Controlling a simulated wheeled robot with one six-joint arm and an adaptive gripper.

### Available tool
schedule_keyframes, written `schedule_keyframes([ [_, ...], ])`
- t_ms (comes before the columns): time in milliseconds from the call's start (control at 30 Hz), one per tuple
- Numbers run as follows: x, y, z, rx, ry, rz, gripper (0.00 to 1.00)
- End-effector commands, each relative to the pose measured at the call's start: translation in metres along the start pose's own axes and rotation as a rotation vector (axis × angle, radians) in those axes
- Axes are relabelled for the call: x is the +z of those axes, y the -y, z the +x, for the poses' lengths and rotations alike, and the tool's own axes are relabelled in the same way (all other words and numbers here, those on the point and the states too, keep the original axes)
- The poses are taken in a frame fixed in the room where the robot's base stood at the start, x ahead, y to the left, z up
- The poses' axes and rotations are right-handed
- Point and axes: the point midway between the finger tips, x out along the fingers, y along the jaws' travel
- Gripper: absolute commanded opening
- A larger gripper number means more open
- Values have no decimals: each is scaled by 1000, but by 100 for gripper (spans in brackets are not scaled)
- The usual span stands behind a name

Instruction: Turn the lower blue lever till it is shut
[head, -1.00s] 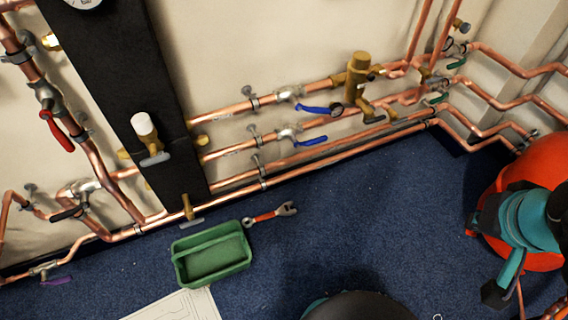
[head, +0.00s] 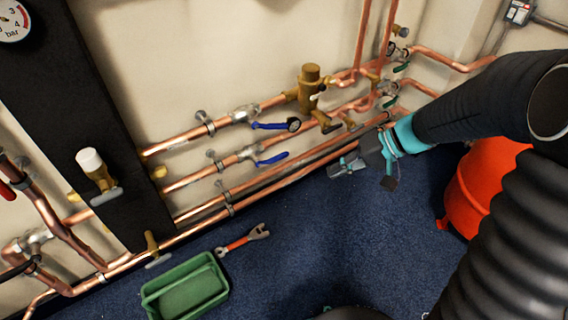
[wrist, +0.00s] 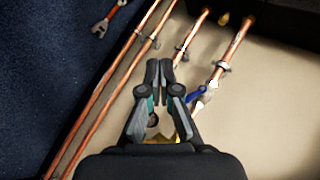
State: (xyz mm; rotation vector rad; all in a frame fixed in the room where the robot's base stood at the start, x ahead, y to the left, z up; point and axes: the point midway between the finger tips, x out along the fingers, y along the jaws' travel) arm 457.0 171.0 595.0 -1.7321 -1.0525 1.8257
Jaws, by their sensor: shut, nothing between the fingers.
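The lower blue lever (head: 272,159) sits on a silver valve on the second copper pipe. It points right, at a small angle to the pipe. The upper blue lever (head: 268,126) is on the pipe above. My gripper (head: 338,168) is right of the lower lever, apart from it, over the floor side of the pipes. In the wrist view my gripper (wrist: 158,66) has its fingertips close together and empty. A blue lever (wrist: 195,95), seemingly the upper one, shows right of the fingers; the lower one seems hidden behind them.
A brass fitting (head: 310,85) and several green-handled valves stand right of the levers. Two lower copper pipes run near the floor.

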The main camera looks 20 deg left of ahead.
Motion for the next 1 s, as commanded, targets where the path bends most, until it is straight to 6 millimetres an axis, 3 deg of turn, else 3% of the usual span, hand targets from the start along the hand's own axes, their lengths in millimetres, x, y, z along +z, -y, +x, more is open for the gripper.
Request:
schedule_keyframes([
  [33, -12, -10, 14, -50, 2, 8, 0],
  [267, -62, -42, 63, -261, -51, 11, 0],
  [500, -109, -93, 117, -437, -172, 23, 0],
  [800, -140, -152, 166, -544, -331, 37, 0],
  [1000, -146, -162, 177, -558, -368, 38, 0],
])
